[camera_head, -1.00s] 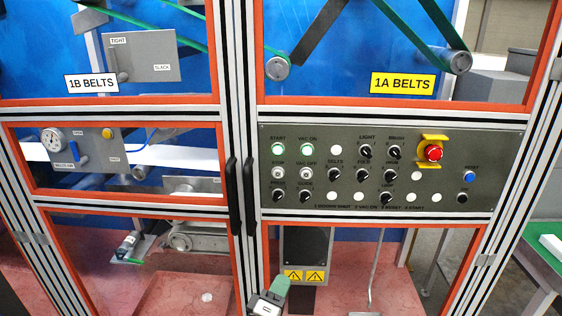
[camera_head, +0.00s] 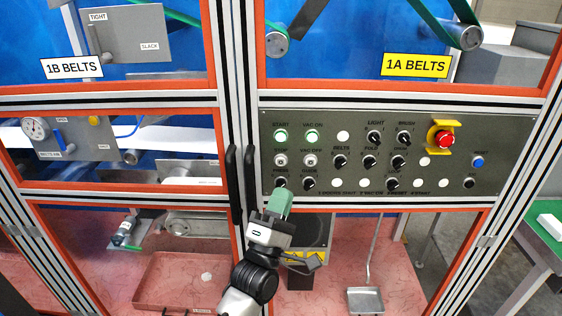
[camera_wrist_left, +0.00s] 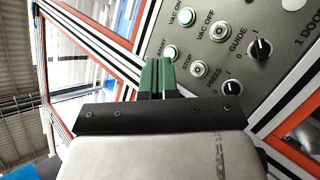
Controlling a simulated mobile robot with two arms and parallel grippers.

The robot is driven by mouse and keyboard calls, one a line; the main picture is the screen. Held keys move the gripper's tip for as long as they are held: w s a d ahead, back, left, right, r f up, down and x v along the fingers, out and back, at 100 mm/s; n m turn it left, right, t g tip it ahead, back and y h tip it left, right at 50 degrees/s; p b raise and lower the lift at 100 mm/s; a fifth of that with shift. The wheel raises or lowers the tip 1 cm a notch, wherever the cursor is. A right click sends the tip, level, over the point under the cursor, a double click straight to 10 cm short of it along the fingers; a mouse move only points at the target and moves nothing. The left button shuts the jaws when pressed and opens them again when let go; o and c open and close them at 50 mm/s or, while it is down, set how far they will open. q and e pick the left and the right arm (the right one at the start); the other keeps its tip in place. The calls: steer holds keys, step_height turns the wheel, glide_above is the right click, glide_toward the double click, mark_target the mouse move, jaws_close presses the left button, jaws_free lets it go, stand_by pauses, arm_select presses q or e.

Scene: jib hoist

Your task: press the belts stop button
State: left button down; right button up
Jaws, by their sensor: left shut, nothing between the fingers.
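The STOP button (camera_head: 280,160) is a small pale round button at the left of the grey control panel (camera_head: 450,186), below the green-ringed START button (camera_head: 280,135). In the left wrist view the STOP button (camera_wrist_left: 199,69) sits to the right of the green fingertips, and the START button (camera_wrist_left: 171,53) is just beyond them. My left gripper (camera_head: 280,196) is shut and empty, its green fingertips just below the panel's lower left knobs in the head view. In the wrist view the fingertips (camera_wrist_left: 157,68) cover neither button. I cannot tell their distance from the panel. My right gripper is not in view.
A rotary knob (camera_head: 280,183) is directly below STOP, with VAC OFF (camera_head: 310,160) to its right. A red emergency button (camera_head: 444,140) is at the panel's right. Black door handles (camera_head: 250,178) stand just left of the panel.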

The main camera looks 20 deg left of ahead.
mark_target(281, 162)
arm_select(q)
steer(key=shift+w+a+b, duration=0.4)
steer(key=shift+w+b, duration=0.2)
steer(key=shift+w, duration=0.85)
steer(key=shift+w+a+b, duration=0.45)
steer(key=shift+w+b, duration=0.2)
steer(key=shift+w, duration=0.75)
steer(key=shift+w+a+b, duration=0.4)
steer(key=shift+w+b, duration=0.2)
steer(key=shift+w, duration=0.85)
steer(key=shift+w+f+b, duration=0.1)
steer(key=shift+w+b, duration=0.15)
steer(key=shift+b, duration=0.05)
steer(key=shift+w+a, duration=0.1)
steer(key=shift+w, duration=0.05)
steer(key=shift+w+a+b, duration=0.1)
steer(key=shift+w+b, duration=0.25)
steer(key=shift+w, duration=0.05)
steer(key=shift+s, duration=0.1)
steer(key=shift+s+d+p, duration=0.2)
steer(key=shift+s+p, duration=0.15)
steer(key=shift+s, duration=0.4)
